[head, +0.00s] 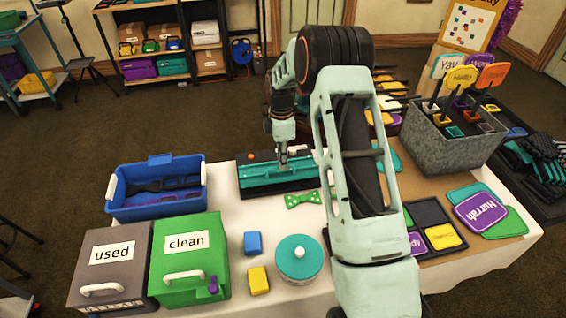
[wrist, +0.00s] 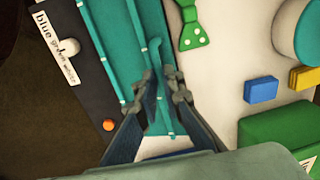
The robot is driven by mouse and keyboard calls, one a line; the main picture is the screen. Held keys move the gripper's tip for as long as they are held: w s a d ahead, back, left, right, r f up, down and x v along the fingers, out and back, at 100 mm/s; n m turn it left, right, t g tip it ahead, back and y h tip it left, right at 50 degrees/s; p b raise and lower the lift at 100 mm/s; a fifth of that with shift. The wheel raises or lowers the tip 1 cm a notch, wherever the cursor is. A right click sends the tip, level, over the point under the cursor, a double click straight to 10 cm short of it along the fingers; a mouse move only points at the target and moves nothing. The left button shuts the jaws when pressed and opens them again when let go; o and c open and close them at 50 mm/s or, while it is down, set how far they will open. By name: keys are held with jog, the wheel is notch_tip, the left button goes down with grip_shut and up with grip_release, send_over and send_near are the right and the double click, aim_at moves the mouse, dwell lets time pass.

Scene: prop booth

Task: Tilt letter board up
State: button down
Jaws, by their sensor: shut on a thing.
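The letter board (head: 258,177) is a teal ribbed panel on a dark base, at the back middle of the white table in the head view. In the wrist view, its teal panel (wrist: 118,35) runs beside a dark strip (wrist: 85,75) with a white knob, an orange knob and a label reading "blue green white". My gripper (head: 283,163) is over the board. In the wrist view my gripper (wrist: 163,88) is shut on a teal part of the board near its edge. The fingers hide the exact contact. The panel looks low and nearly flat; its exact tilt is unclear.
A green bow tie (head: 303,200) lies just in front of the board. A blue crate (head: 157,188) stands left, with a green "clean" box (head: 190,262) nearer. A round teal-lidded tub (head: 299,259) stands in front. A grey bin of signs (head: 450,135) is at right.

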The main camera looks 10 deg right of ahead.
jog(key=shift+w+r, duration=0.4)
jog(key=shift+w, duration=0.2)
jog(key=shift+w+r, duration=0.35)
jog(key=shift+w, duration=0.2)
jog(key=c, duration=2)
grip_release()
jog(key=shift+w+f, duration=0.15)
jog(key=shift+c, duration=0.2)
notch_tip(320, 180, up, 12)
jog(key=shift+w, duration=0.35)
